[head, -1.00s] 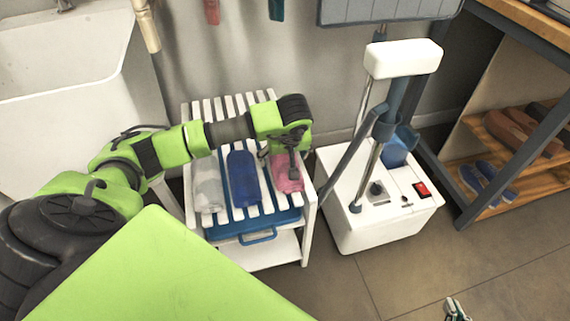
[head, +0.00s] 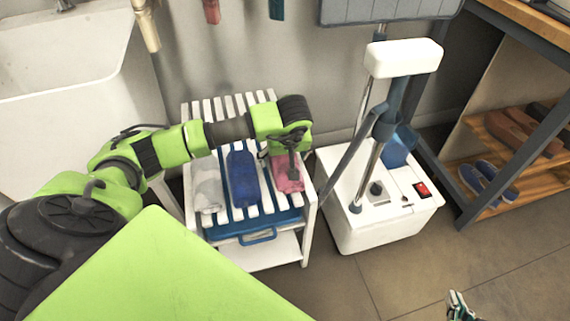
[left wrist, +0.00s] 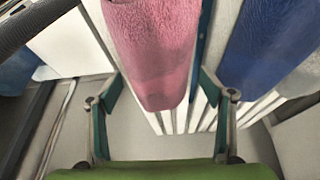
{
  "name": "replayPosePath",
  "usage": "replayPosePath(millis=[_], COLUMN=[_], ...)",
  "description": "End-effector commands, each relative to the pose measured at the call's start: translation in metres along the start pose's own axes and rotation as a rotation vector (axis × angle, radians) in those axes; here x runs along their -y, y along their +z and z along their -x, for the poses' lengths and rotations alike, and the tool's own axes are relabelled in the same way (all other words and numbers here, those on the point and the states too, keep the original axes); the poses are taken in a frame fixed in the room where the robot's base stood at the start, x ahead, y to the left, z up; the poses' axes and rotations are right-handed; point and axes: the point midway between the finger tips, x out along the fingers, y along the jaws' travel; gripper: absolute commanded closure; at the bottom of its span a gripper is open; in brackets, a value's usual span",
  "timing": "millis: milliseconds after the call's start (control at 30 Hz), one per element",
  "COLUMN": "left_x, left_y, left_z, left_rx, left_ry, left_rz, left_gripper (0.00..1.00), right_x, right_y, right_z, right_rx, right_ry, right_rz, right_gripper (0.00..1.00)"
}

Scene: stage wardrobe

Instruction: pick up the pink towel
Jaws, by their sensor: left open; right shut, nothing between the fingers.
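The pink towel (head: 288,176) lies rolled on the right side of a white slatted rack (head: 307,215). In the left wrist view the pink towel (left wrist: 152,48) hangs ahead in the upper middle, its near end between the two fingers. My left gripper (head: 291,165) is open over the towel and partly hides it; in the left wrist view its fingers (left wrist: 160,92) stand on either side of the towel's end. I cannot tell whether they touch it. My right gripper (head: 457,306) is low at the bottom right edge, shut and empty, away from the rack.
A blue towel (head: 243,178) and a light grey towel (head: 208,187) lie beside the pink one. A blue case (head: 258,236) sits under the slats. A white machine (head: 345,222) with an upright handle stands close right of the rack. A shoe shelf (head: 520,178) is further right.

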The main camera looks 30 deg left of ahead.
Motion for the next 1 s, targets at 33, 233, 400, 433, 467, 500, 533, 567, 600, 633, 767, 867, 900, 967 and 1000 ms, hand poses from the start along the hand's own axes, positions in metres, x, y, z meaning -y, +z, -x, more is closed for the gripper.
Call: replayPosePath(millis=[33, 233, 400, 433, 467, 500, 533, 567, 600, 633, 767, 867, 900, 967, 1000], left_x=[0.0001, 0.0001, 0.0001, 0.0001, 0.0001, 0.0001, 0.0001, 0.0000, 0.0001, 0.0001, 0.0001, 0.0001, 0.0001, 0.0001, 0.0001], left_y=[-0.0001, 0.0001, 0.0002, 0.0002, 0.0002, 0.0002, 0.0002, 0.0002, 0.0002, 0.0002, 0.0002, 0.0002, 0.0002, 0.0002, 0.0001], left_z=[-0.0003, -0.0008, -0.0007, -0.0007, -0.0007, -0.0007, -0.0007, -0.0007, -0.0007, -0.0008, -0.0007, -0.0007, -0.0007, -0.0005, -0.0002], left_rx=[0.000, 0.000, 0.000, 0.000, 0.000, 0.000, 0.000, 0.000, 0.000, 0.000, 0.000, 0.000, 0.000, 0.000, 0.000], left_ry=[0.000, 0.000, 0.000, 0.000, 0.000, 0.000, 0.000, 0.000, 0.000, 0.000, 0.000, 0.000, 0.000, 0.000, 0.000], left_rz=[0.000, 0.000, 0.000, 0.000, 0.000, 0.000, 0.000, 0.000, 0.000, 0.000, 0.000, 0.000, 0.000, 0.000, 0.000], left_gripper=[0.26, 0.26, 0.26, 0.26, 0.26, 0.37, 0.45, 0.52, 0.63, 0.68, 0.68, 0.68, 0.68, 0.68, 0.68], right_x=[0.0003, 0.0006, 0.0009, 0.0009, 0.0009, 0.0009, 0.0010, 0.0010, 0.0010, 0.0010, 0.0011, 0.0011, 0.0011, 0.0011, 0.0010], right_y=[-0.0008, -0.0029, -0.0030, -0.0030, -0.0029, -0.0029, -0.0029, -0.0029, -0.0029, -0.0029, -0.0028, -0.0028, -0.0028, -0.0029, -0.0027], right_z=[-0.0004, -0.0008, -0.0008, -0.0008, -0.0008, -0.0008, -0.0008, -0.0008, -0.0008, -0.0008, -0.0008, -0.0007, -0.0007, -0.0005, -0.0004], right_rx=[-0.004, -0.014, -0.014, -0.014, -0.014, -0.014, -0.014, -0.014, -0.014, -0.014, -0.013, -0.013, -0.013, -0.013, -0.011], right_ry=[0.000, -0.001, -0.002, -0.002, -0.002, -0.002, -0.002, -0.002, -0.002, -0.002, -0.002, -0.002, -0.002, -0.002, -0.002], right_rz=[0.000, 0.000, 0.000, 0.000, 0.000, 0.000, 0.000, 0.000, 0.000, 0.000, 0.000, 0.000, 0.000, 0.000, 0.000], right_gripper=[1.00, 1.00, 1.00, 1.00, 1.00, 1.00, 1.00, 1.00, 1.00, 1.00, 1.00, 1.00, 1.00, 1.00, 1.00])
